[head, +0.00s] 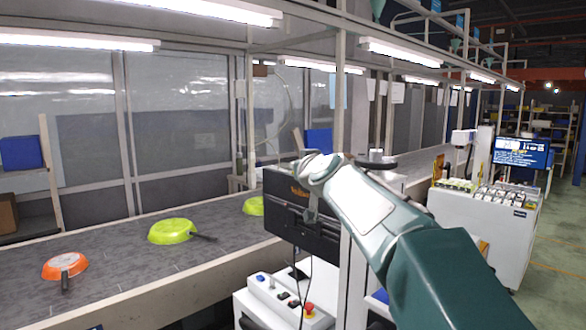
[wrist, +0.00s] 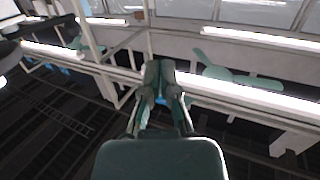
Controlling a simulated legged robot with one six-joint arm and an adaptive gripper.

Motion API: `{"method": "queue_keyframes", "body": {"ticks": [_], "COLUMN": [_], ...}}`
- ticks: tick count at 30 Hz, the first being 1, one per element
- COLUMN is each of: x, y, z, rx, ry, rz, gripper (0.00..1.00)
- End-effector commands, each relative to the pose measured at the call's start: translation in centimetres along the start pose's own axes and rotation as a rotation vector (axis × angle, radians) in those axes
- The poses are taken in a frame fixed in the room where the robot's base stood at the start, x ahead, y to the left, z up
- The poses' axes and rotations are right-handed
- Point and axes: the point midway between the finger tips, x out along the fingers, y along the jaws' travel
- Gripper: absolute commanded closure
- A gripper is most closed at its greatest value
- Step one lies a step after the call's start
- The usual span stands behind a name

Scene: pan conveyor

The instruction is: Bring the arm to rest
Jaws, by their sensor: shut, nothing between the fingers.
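My arm (head: 420,250) rises from the lower right of the head view and reaches forward to the middle, level with a dark box-like unit beside the conveyor. Its far end overlaps that unit in the picture; I cannot tell the gap between them. My gripper (wrist: 160,72) shows in the middle of the wrist view, its two fingers together and empty. In the head view the fingers are hard to make out against the dark unit.
The conveyor (head: 120,255) carries an upside-down orange pan (head: 64,265), a lime pan (head: 172,231) and another lime pan (head: 253,206) partly hidden. The dark unit (head: 290,207) and a white control box (head: 285,300) stand close to my arm. Open floor (head: 548,255) lies right.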

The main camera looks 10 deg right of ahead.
Motion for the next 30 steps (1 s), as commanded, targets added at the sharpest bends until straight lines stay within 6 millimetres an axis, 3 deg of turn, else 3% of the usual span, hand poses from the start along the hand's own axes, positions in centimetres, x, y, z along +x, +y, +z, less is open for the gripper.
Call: {"method": "queue_keyframes", "body": {"ticks": [7, 11, 20, 30], "x": [-0.5, -3.9, -16.6, -32.5], "y": [-0.7, -1.3, -2.4, -2.3], "z": [0.4, 2.1, 11.8, 26.3], "rx": [-0.004, 0.001, 0.041, 0.096], "ry": [-0.014, -0.092, -0.429, -0.831], "rz": [-0.007, -0.033, -0.054, 0.081], "gripper": [1.00, 1.00, 1.00, 1.00]}}
